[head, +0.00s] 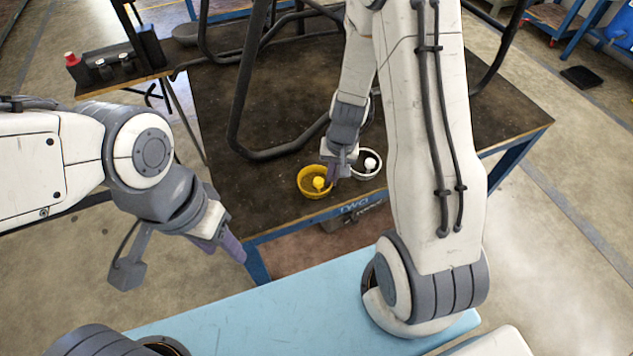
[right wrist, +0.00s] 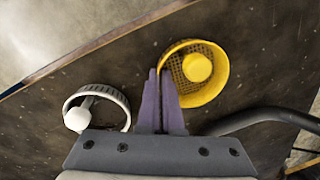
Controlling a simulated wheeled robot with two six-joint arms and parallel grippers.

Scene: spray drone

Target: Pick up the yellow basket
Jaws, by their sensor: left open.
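The yellow basket (head: 302,188) stands near the front edge of the dark table, with a yellow ball-like piece inside. It also shows in the right wrist view (right wrist: 213,95), with a mesh bottom. My right gripper (head: 334,176) is at the basket's right rim. In the right wrist view its two purple fingers (right wrist: 160,75) are close together, one on each side of the basket's wall, shut on it. The basket seems to be at table height; I cannot tell whether it touches the table. My left gripper (head: 234,248) is open and empty, off the table's front left corner.
A white basket (head: 378,167) with a white piece inside stands close beside my right gripper. Black tube frames (head: 235,110) take up the table's back and left. The dark table (head: 480,130) is bare on the right.

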